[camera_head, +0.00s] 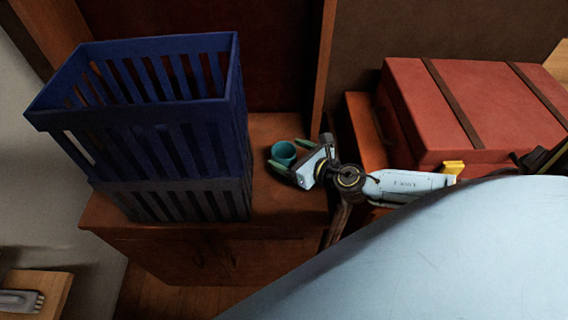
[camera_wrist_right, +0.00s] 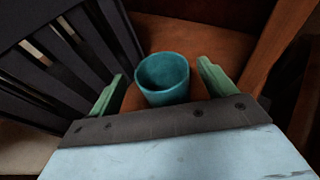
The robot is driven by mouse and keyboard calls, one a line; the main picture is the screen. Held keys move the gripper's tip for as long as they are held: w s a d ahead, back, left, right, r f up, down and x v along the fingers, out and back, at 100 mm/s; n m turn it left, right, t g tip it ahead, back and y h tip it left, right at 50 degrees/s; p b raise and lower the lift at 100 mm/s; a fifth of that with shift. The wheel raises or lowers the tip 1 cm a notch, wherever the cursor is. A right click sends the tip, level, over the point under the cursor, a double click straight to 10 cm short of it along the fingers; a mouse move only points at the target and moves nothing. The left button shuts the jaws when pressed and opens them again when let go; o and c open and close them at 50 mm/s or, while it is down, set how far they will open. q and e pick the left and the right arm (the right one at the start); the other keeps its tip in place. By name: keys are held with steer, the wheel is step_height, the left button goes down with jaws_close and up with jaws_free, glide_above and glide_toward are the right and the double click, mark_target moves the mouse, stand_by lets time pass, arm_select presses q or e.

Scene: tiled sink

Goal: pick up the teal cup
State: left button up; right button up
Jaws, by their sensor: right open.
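The teal cup (camera_head: 283,153) stands upright on the wooden cabinet top, just right of the crates. My right gripper (camera_head: 288,155) reaches in from the right, with its green fingers on either side of the cup. In the right wrist view the cup (camera_wrist_right: 163,76) sits between the two green fingers of the right gripper (camera_wrist_right: 160,82), with a gap on each side. The gripper is open. The cup's lower part is hidden behind the gripper body in the wrist view. My left gripper is not clearly seen.
A blue slatted crate (camera_head: 150,127) is stacked on a grey crate (camera_head: 222,200), close left of the cup. A red case (camera_head: 455,105) with dark straps lies at the right. A wooden upright (camera_head: 323,70) stands behind the gripper. The cabinet top (camera_head: 285,205) is bare in front.

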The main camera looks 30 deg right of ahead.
mark_target(276, 147)
steer(key=x, duration=0.4)
steer(key=shift+w, duration=0.25)
steer(key=c, duration=1.3)
